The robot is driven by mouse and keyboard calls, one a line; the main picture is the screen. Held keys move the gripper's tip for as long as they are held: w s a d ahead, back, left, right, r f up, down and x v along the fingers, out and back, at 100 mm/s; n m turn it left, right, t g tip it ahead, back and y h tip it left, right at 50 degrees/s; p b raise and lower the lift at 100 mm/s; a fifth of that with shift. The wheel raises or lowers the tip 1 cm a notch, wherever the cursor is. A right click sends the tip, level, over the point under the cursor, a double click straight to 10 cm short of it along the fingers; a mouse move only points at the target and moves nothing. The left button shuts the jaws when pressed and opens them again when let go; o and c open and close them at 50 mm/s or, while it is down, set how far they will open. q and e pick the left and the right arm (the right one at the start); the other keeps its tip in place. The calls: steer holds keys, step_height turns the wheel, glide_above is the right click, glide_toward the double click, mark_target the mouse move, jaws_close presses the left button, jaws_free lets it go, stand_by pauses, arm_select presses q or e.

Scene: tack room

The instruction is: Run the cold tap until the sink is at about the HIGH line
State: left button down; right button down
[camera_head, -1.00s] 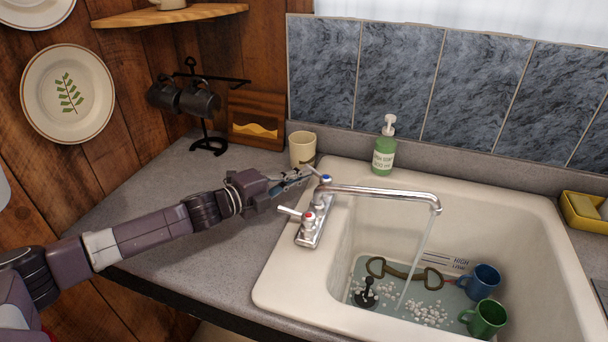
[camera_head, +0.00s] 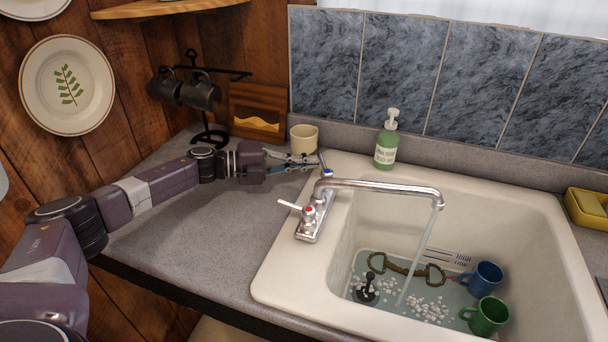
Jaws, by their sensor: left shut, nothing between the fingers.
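The chrome tap (camera_head: 385,187) stands at the sink's left rim. Its blue-marked cold handle (camera_head: 325,165) is at the back and its red-marked hot handle (camera_head: 300,208) at the front. Water (camera_head: 416,262) runs from the spout into the white sink (camera_head: 285,272). Lines marked HIGH and LOW (camera_head: 452,258) show on the sink's inner back wall. The water surface looks close below the LOW line, but its exact edge is hard to read. My left gripper (camera_head: 317,161) is shut and empty, its tips right beside the cold handle; contact is unclear. My right gripper is not in view.
In the sink are a black stopper (camera_head: 367,290), a brass-coloured double-ringed piece (camera_head: 407,268), white bits, a blue mug (camera_head: 486,279) and a green mug (camera_head: 487,316). A cream cup (camera_head: 304,138) and a soap bottle (camera_head: 386,145) stand behind the tap. The left counter is mostly clear.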

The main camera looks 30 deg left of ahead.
arm_select(q)
steer(key=shift+w+d+b, duration=0.35)
steer(key=shift+w+b, duration=0.1)
steer(key=shift+w, duration=0.3)
steer(key=shift+r, duration=0.1)
stand_by(0.3)
